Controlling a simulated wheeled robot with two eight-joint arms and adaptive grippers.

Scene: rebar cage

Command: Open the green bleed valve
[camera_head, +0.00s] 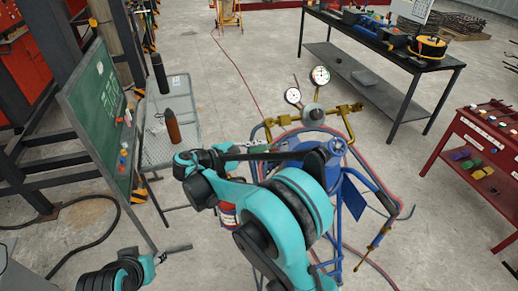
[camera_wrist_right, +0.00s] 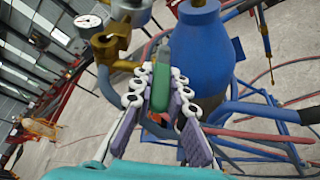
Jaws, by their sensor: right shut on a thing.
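The green bleed valve's handle (camera_wrist_right: 160,82) stands upright between the fingers in the right wrist view, beside a blue cylinder (camera_wrist_right: 197,55). My right gripper (camera_wrist_right: 161,90) is shut on this handle, with the finger pads on both sides of it. In the head view the right gripper (camera_head: 258,149) is small and partly hidden by my own arm, left of the blue cylinder's top (camera_head: 337,147). My left gripper (camera_head: 178,249) is low at the left of the head view, over bare floor and away from the valve. Its fingers are too unclear to tell their state.
Brass fittings (camera_head: 343,109) and pressure gauges (camera_head: 320,75) stand close behind the valve. Red and blue hoses loop around the blue frame. A green board (camera_head: 92,97) and mesh table (camera_head: 182,100) stand left, a red cart (camera_head: 487,145) right. Floor between is open.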

